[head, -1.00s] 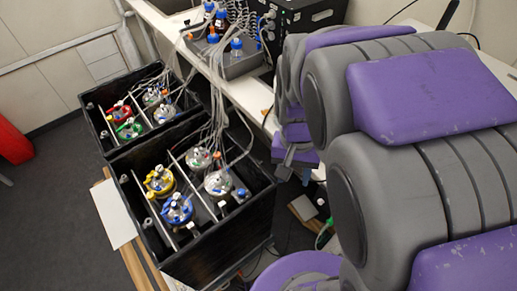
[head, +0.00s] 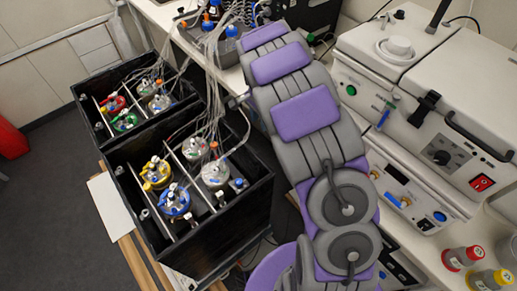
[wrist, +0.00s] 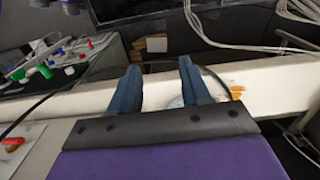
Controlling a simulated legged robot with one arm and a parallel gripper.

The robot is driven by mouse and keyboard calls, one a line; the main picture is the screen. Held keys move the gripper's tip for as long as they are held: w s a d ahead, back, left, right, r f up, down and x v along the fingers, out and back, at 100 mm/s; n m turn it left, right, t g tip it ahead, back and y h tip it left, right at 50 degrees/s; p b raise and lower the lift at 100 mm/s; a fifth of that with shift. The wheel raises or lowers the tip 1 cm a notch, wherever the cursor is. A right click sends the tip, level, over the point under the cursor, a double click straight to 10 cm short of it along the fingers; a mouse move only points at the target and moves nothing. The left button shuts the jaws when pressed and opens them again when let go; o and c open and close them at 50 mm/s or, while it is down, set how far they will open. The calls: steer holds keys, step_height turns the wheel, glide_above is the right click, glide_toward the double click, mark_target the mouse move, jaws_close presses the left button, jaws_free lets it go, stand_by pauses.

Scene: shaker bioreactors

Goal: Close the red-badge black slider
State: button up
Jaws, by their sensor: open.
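No black slider with a red badge can be picked out with certainty. Two open black boxes stand at the left in the head view. The far box (head: 137,140) holds vessels with red (head: 116,104) and green (head: 124,121) tops. The near box (head: 225,238) holds vessels with yellow (head: 156,173) and blue (head: 175,202) tops. My gripper (wrist: 160,82) is open and empty in the wrist view, its two blue-grey fingers apart over a white bench edge. In the head view my arm reaches toward the bench, and I cannot make out its fingertips.
A white machine (head: 410,75) with a red switch (head: 482,183) stands on the right bench. A red-capped bottle (head: 463,258) and a yellow-capped one (head: 490,281) stand in front. Tubes (head: 210,110) hang over the boxes.

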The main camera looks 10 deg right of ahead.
mark_target(259, 150)
steer(key=f+b, duration=0.1)
steer(key=f, duration=0.8)
steer(key=f+b, duration=0.2)
steer(key=f, duration=0.7)
steer(key=shift+w+a+f, duration=0.1)
steer(key=shift+w+a, duration=0.05)
steer(key=shift+w, duration=0.05)
jaws_close()
